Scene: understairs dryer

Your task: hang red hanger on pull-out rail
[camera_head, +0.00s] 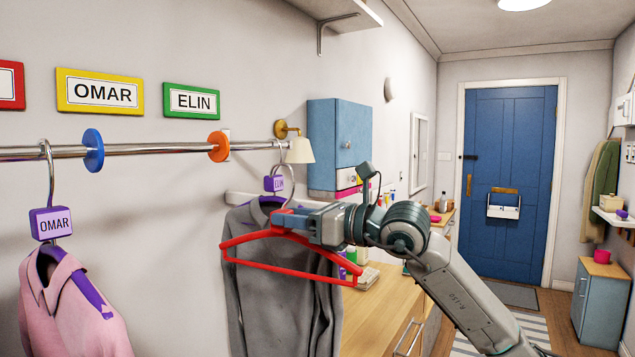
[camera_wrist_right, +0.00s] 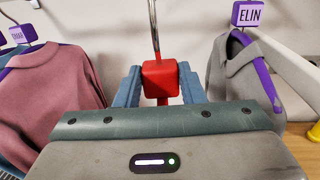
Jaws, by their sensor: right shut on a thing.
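My right gripper (camera_head: 290,219) is shut on the neck of the red hanger (camera_head: 290,262), which carries no garment. In the head view the hanger hangs in front of a grey garment. In the right wrist view the hanger's red block (camera_wrist_right: 160,78) sits between my two fingers (camera_wrist_right: 159,88), with its metal hook (camera_wrist_right: 153,25) rising above. A chrome rail (camera_head: 165,149) with a blue disc (camera_head: 93,150) and an orange disc (camera_head: 218,146) runs along the left wall. The held hanger is below the rail's right end, apart from it. My left gripper is out of view.
A pink garment (camera_head: 70,310) hangs left on an OMAR-tagged hanger. The grey garment (camera_head: 270,290) hangs from an ELIN-tagged purple hanger (camera_wrist_right: 248,14) near the rail's right end. A wooden counter (camera_head: 375,310) lies below. The rail between the discs is bare.

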